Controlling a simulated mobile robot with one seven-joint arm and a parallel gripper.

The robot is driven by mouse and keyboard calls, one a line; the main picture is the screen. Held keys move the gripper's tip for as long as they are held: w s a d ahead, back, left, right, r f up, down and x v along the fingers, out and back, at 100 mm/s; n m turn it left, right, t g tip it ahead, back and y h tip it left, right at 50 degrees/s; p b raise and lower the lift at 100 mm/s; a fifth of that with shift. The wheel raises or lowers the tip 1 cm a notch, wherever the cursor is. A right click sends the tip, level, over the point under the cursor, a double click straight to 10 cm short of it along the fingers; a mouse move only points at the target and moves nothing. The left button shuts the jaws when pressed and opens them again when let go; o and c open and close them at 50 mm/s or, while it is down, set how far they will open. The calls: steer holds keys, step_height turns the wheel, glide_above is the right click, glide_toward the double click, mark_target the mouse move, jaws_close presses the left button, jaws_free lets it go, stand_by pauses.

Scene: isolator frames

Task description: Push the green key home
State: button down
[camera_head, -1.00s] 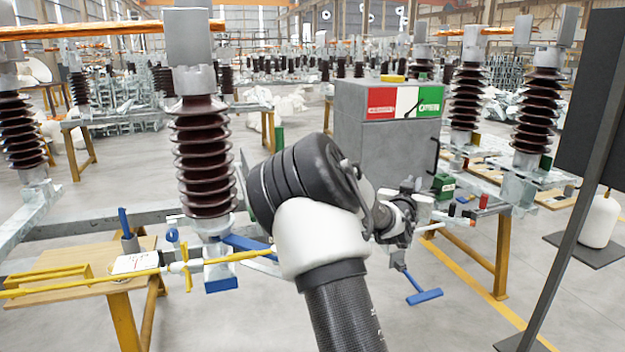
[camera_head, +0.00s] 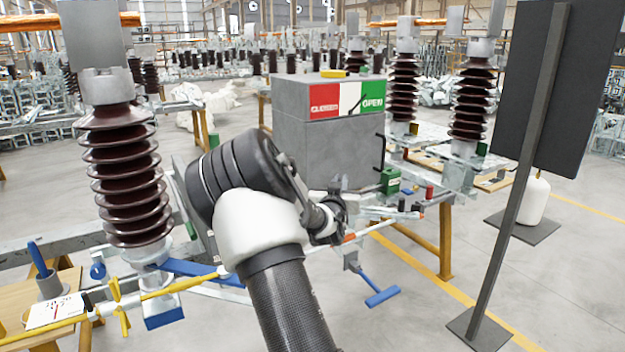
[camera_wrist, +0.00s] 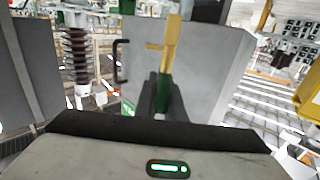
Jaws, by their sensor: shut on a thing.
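In the wrist view, the green key (camera_wrist: 163,96) stands upright between the dark fingers of my gripper (camera_wrist: 162,105). A yellow, bar-like part with a short side piece (camera_wrist: 170,45) rises from it, in front of a grey surface. My gripper is shut on the key. In the head view, my arm reaches toward the grey cabinet's lower right, and my gripper (camera_head: 338,205) is small and partly hidden behind my wrist; the key cannot be made out there. A small green box (camera_head: 390,180) stands on the bench to the right of my gripper. No keyhole can be made out.
The grey cabinet (camera_head: 325,150) bears a red and green CLOSED/OPEN panel (camera_head: 347,98). A brown insulator (camera_head: 118,180) and a yellow rod (camera_head: 180,287) are at left. A blue-ended tool (camera_head: 382,296) hangs below the bench. A dark panel on a post (camera_head: 520,190) stands right.

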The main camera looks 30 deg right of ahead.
steer(key=w+a+r+n+t+y+p, duration=0.2)
steer(key=w+a+r+n+y+p, duration=0.15)
steer(key=w+a+r+y, duration=0.5)
steer(key=w+a+r+n+t+y+p, duration=0.3)
steer(key=w+a+r+n+y, duration=0.25)
steer(key=a, duration=0.55)
steer(key=shift+h, duration=0.9)
steer(key=shift+w+d+f+b, duration=0.15)
steer(key=shift+w+f+b, duration=0.05)
steer(key=shift+f+b, duration=0.75)
steer(key=shift+w+d+f+b, duration=0.1)
steer(key=shift+w+f+b, duration=0.1)
steer(key=shift+f+b, duration=0.7)
steer(key=shift+f, duration=0.35)
steer(key=shift+f+b, duration=2.15)
steer(key=shift+f, duration=0.6)
steer(key=c, duration=1.8)
jaws_free()
